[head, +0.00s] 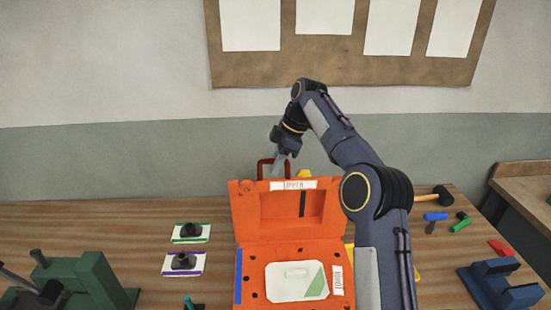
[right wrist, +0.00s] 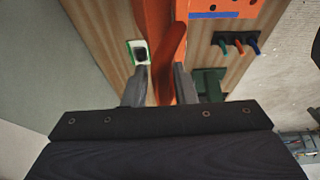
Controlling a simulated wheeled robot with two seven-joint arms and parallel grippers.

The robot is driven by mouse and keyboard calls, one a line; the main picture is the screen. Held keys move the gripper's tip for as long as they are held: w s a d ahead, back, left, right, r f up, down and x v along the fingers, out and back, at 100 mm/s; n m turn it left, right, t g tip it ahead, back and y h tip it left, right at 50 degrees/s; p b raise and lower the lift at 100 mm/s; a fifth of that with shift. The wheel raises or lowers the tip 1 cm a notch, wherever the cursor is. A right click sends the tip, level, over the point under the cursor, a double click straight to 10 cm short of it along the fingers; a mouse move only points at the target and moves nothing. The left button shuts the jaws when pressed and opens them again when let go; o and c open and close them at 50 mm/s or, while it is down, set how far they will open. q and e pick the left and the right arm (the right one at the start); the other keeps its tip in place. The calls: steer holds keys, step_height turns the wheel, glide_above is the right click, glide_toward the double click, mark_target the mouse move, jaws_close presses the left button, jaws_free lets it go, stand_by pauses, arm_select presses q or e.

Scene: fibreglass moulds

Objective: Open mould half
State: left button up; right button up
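The orange mould stands open on the bench in the head view. Its upper half (head: 245,210), labelled UPPER, stands roughly upright at the back. Its lower half (head: 254,264) lies flat and holds a pale panel with a green corner. A red handle (head: 262,170) sticks up behind the upper half's top edge. My right gripper (head: 278,162) is at this handle. In the right wrist view, the handle (right wrist: 172,62) lies between the fingers of my right gripper (right wrist: 160,80), with a small gap beside the left finger. My left gripper is not in view.
Two dark knobs on a green-edged card (head: 181,239) and a purple-edged card (head: 168,271) lie left of the mould. A green fixture (head: 90,280) stands front left, a blue one (head: 490,283) front right. A mallet (head: 440,195) and small coloured pieces lie right.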

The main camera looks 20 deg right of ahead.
steer(key=shift+o, duration=0.9)
steer(key=shift+w+d, duration=0.1)
steer(key=shift+w, duration=0.1)
steer(key=shift+s+a+r, duration=0.2)
steer(key=shift+r, duration=0.2)
steer(key=shift+d+r, duration=0.1)
steer(key=v, duration=0.4)
steer(key=shift+d+r, duration=0.15)
steer(key=shift+r, duration=0.15)
steer(key=s+d, duration=0.4)
steer(key=d, duration=0.7)
steer(key=shift+s, duration=0.25)
steer(key=shift+d+f, duration=0.1)
